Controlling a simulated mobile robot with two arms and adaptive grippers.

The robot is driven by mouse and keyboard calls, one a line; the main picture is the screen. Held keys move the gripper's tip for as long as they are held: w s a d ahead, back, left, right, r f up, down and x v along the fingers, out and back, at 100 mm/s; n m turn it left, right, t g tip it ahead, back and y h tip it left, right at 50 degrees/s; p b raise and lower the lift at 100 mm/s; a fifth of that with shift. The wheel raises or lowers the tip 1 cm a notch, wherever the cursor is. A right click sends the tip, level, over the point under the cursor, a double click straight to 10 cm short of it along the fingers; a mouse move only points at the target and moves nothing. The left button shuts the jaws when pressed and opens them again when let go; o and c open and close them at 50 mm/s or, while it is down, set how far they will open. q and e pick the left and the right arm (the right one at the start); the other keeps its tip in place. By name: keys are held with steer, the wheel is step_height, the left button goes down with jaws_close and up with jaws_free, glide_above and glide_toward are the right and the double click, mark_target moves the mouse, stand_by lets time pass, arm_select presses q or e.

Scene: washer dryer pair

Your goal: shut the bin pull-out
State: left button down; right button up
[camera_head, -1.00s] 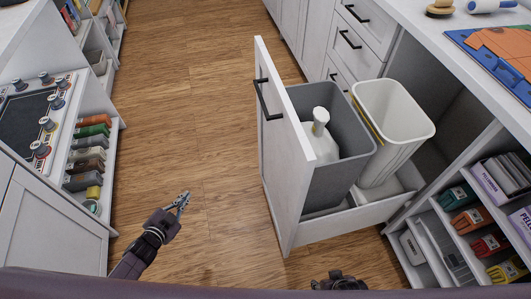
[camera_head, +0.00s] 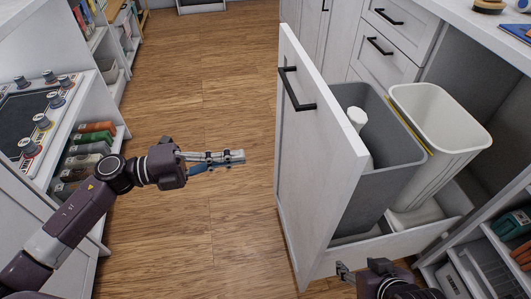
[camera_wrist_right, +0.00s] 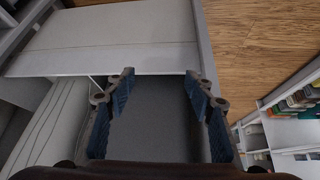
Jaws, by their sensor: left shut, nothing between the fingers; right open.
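The bin pull-out stands open, its white front panel (camera_head: 318,165) with a black bar handle (camera_head: 294,90) facing left in the head view. Inside are a grey bin (camera_head: 378,170) with a white bottle (camera_head: 360,132) and a white bin (camera_head: 436,125). My left gripper (camera_head: 240,157) is shut and empty, to the left of the front panel with a gap of floor between. My right gripper (camera_head: 342,270) is low at the near side of the pull-out. In the right wrist view the right gripper (camera_wrist_right: 157,88) is open, with a pale panel beyond its fingers; contact cannot be told.
Wooden floor (camera_head: 225,100) is clear left of the pull-out. A shelf unit with several coloured items (camera_head: 85,160) and a knobbed panel (camera_head: 40,115) stands at the left. Drawers (camera_head: 390,55) stand behind, and open shelves (camera_head: 490,255) at the right.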

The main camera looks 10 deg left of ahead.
mark_target(304, 146)
arm_select(q)
steer(key=x, duration=1.2)
steer(key=shift+w+d+b, duration=0.1)
steer(key=shift+d+b, duration=0.05)
steer(key=shift+b, duration=0.25)
steer(key=shift+w+d, duration=0.15)
steer(key=shift+d, duration=0.35)
arm_select(e)
steer(key=shift+w+a+r+t+y, duration=0.1)
steer(key=shift+w+a+r+t, duration=0.15)
steer(key=shift+w+r+t, duration=0.4)
steer(key=shift+w+a+r+t+y, duration=0.1)
steer(key=shift+w+a+r+t, duration=0.15)
steer(key=shift+w, duration=0.75)
steer(key=shift+w+a+r+t+y, duration=0.1)
steer(key=shift+w+a+r+t, duration=0.25)
steer(key=shift+w+r, duration=0.35)
arm_select(q)
steer(key=shift+d, duration=0.1)
arm_select(e)
steer(key=shift+d+f, duration=0.1)
steer(key=shift+f, duration=0.05)
